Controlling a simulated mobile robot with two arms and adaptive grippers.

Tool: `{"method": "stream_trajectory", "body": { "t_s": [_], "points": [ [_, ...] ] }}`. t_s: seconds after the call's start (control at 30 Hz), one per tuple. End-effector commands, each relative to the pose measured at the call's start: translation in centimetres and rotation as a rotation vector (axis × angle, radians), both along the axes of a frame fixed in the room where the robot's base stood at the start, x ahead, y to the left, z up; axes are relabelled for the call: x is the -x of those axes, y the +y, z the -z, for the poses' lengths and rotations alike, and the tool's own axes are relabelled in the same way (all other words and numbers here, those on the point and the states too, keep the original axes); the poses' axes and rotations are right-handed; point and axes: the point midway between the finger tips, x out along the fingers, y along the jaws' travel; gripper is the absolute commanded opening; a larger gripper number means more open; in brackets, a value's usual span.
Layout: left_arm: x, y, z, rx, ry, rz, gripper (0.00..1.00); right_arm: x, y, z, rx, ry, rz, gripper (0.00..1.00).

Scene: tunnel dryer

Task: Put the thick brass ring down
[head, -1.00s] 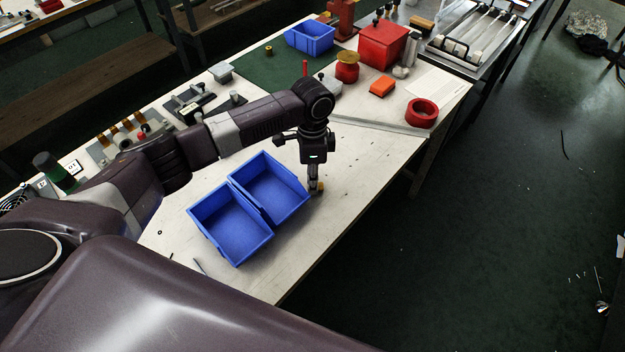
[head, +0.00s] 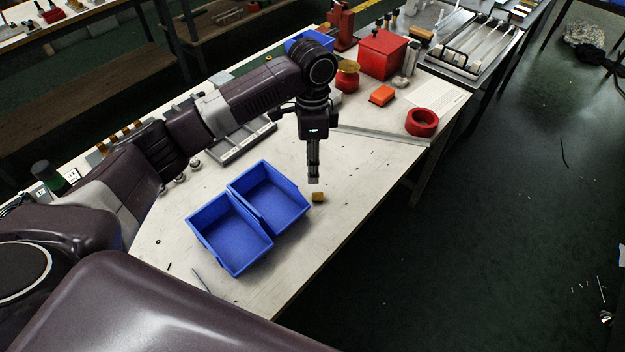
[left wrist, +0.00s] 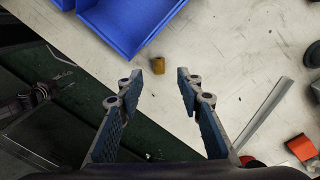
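The thick brass ring (head: 318,197) rests on the pale tabletop, just right of the blue bins. It also shows in the left wrist view (left wrist: 158,65), beyond the fingertips and clear of them. My left gripper (head: 314,180) hangs a little above the ring, pointing down. In the left wrist view its two fingers (left wrist: 166,84) are spread apart with nothing between them. My right gripper is in neither view.
Two blue bins (head: 229,234) stand side by side left of the ring and look empty. A red tape roll (head: 422,122) and an orange block (head: 382,95) lie farther back. The table's right edge is near the ring.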

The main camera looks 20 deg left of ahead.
Motion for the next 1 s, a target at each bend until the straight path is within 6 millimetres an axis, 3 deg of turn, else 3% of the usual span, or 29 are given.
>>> {"method": "stream_trajectory", "body": {
  "t_s": [0.1,0.27,1.0],
  "points": [
    [-0.2,0.0,-1.6,0.0,-0.001,-0.001,0.34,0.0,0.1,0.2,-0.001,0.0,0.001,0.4],
    [-0.1,0.1,-2.6,0.0,0.001,-0.001,0.34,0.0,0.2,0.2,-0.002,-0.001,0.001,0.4],
    [-0.2,0.1,-2.6,0.0,0.001,-0.001,0.34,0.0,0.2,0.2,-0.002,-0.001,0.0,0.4]
  ]
}}
